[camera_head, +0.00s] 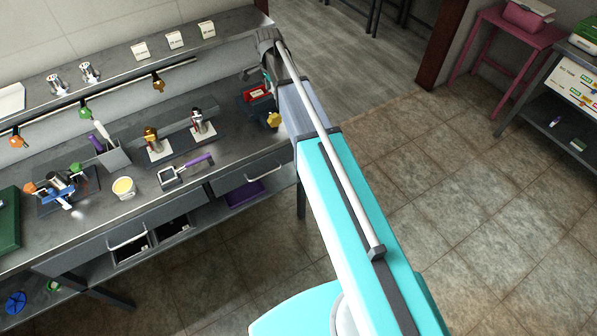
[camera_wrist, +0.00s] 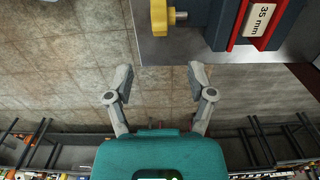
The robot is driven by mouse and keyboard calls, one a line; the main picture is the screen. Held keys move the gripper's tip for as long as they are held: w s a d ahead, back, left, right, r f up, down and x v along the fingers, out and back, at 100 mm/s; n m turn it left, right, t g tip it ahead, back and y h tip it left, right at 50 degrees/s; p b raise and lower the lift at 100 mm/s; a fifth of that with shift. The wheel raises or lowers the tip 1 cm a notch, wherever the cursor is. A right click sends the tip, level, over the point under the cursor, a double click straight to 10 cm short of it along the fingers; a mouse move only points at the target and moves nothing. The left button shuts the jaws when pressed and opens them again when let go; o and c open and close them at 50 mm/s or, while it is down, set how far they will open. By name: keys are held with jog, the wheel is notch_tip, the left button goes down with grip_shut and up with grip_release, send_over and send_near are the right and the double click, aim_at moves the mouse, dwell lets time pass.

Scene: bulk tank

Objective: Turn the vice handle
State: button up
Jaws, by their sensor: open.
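A dark blue and red block-like device with a "35 mm" label (camera_wrist: 262,20) is cut off by the top edge of the wrist view. A yellow knob on a short metal shaft (camera_wrist: 160,17) sits beside it. I take this to be the vice and its handle. In the head view the red and dark device (camera_head: 257,93) and yellow knob (camera_head: 274,120) are at the bench's right end. My gripper (camera_wrist: 160,80) is open and empty, apart from the knob, which is above the fingers in the wrist view. In the head view my arm partly hides the gripper.
The grey bench (camera_head: 225,165) carries two small stands (camera_head: 152,143), a purple-handled tool (camera_head: 186,170), a cup (camera_head: 123,188) and a blue fixture with coloured knobs (camera_head: 62,188). A shelf (camera_head: 115,67) runs behind. Tiled floor (camera_head: 480,215) is free at the right.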

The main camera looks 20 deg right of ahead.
jog(key=s+f+n+b, duration=0.4)
jog(key=s+n, duration=0.1)
jog(key=s, duration=0.4)
jog(key=s+d+f+n+b, duration=0.1)
jog(key=s+f+n+b, duration=0.4)
jog(key=s, duration=0.4)
jog(key=s+f+n+b, duration=0.4)
jog(key=s+n, duration=0.1)
jog(key=s, duration=0.4)
jog(key=shift+s+d+f+b, duration=0.15)
jog(key=shift+s+f+b, duration=0.05)
jog(key=shift+s+b, duration=0.15)
notch_tip(320, 180, up, 13)
jog(key=m+p, duration=1.3)
jog(key=m, duration=0.2)
send_over(274, 115)
jog(key=shift+r, duration=0.15)
notch_tip(274, 115, down, 14)
jog(key=b, duration=1.3)
jog(key=shift+r, duration=0.1)
